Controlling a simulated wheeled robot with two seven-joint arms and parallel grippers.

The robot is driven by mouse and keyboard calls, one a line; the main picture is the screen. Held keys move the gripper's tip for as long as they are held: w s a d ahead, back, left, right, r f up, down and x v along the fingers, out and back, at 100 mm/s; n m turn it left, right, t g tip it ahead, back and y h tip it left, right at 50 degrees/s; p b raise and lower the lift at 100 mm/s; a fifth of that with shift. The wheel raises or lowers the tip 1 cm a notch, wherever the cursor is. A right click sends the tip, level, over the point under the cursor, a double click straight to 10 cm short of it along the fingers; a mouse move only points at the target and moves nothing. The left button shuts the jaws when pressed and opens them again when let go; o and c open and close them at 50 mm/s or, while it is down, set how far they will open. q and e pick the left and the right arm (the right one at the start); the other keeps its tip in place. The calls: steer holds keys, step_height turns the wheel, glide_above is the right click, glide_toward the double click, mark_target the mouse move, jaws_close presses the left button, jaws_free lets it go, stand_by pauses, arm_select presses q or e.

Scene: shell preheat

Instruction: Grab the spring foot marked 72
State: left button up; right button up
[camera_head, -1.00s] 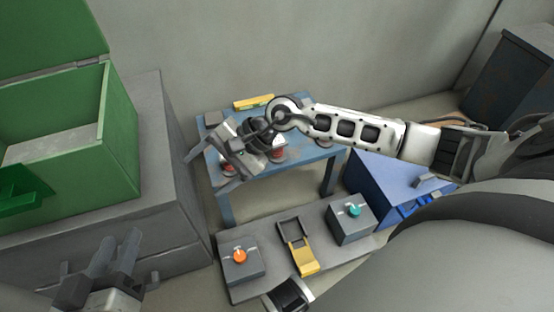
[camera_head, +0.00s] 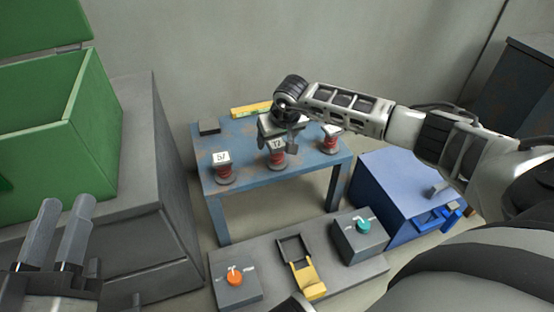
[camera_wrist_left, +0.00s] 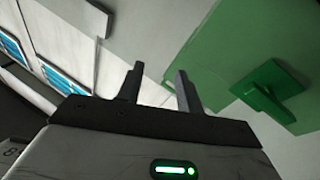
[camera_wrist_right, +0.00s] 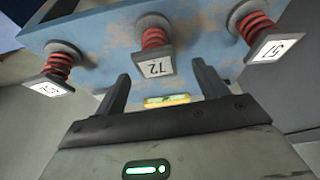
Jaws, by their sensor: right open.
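The spring foot marked 72 (camera_head: 277,156) stands upright on the blue table, a red coil between grey ends with a white label on top. It also shows in the right wrist view (camera_wrist_right: 156,50), centred beyond the fingertips. My right gripper (camera_head: 284,138) is close above and behind it in the head view. In the right wrist view the jaws (camera_wrist_right: 162,78) are open and empty, with foot 72 apparently in line with their gap. My left gripper (camera_head: 68,203) is open and empty at lower left, away from the table; its fingers show in the left wrist view (camera_wrist_left: 159,72).
Two similar feet flank it: one at left (camera_head: 223,167), label like 51 or 57, and one at right (camera_head: 331,139). A yellow level (camera_head: 251,109) and dark block (camera_head: 209,127) lie at the back.

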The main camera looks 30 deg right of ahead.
mark_target(277, 143)
steer(key=shift+w+f, duration=0.2)
steer(key=shift+f, duration=0.4)
steer(key=b+x, duration=0.3)
steer(key=x, duration=0.1)
steer(key=shift+s+d+f, duration=0.1)
steer(key=shift+d+f, duration=0.1)
steer(key=shift+f, duration=0.2)
arm_select(q)
step_height(277, 143, up, 6)
steer(key=s+m+t+h, duration=0.1)
steer(key=m+h, duration=0.4)
steer(key=m, duration=0.2)
steer(key=shift+s+t, duration=0.15)
steer(key=shift+t, duration=0.25)
arm_select(e)
steer(key=c, duration=1.3)
arm_select(q)
steer(key=shift+r, duration=0.15)
